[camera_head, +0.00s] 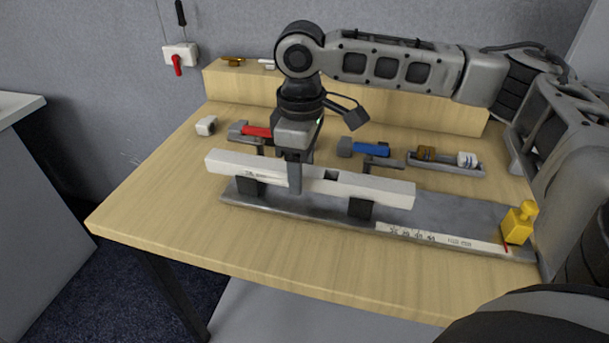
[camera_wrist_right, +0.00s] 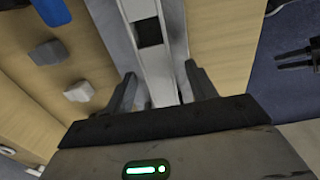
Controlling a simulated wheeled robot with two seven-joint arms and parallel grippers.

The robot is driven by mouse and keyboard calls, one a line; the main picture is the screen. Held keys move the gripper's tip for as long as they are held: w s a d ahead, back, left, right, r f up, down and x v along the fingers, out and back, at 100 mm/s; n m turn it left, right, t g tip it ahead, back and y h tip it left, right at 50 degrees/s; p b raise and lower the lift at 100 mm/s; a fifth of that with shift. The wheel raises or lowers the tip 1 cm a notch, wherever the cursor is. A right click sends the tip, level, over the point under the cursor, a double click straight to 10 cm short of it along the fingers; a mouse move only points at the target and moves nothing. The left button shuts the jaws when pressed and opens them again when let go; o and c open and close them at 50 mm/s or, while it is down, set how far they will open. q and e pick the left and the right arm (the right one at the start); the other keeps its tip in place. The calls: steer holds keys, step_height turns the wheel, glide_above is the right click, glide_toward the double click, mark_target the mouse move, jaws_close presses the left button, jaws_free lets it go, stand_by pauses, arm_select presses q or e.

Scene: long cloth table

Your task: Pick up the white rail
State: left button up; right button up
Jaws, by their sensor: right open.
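The white rail (camera_head: 370,188) lies level across two dark blocks on a grey base plate (camera_head: 440,212) on the wooden table. It has a dark square notch near its middle. My right gripper (camera_head: 295,182) points down over the rail, left of the notch, with one finger in front of the rail's near face. In the right wrist view, the open fingers of my right gripper (camera_wrist_right: 165,88) stand on either side of the white rail (camera_wrist_right: 148,60), with gaps visible. My left gripper is not in view.
Behind the rail are a red-handled tool (camera_head: 256,131), a blue-handled tool (camera_head: 371,149) and a grey tray (camera_head: 446,168) with small parts. A yellow block (camera_head: 518,224) stands at the base plate's right end. The table's front left is clear.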

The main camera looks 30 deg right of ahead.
steer(key=shift+c, duration=0.3)
steer(key=c, duration=1.1)
steer(key=shift+r, duration=0.15)
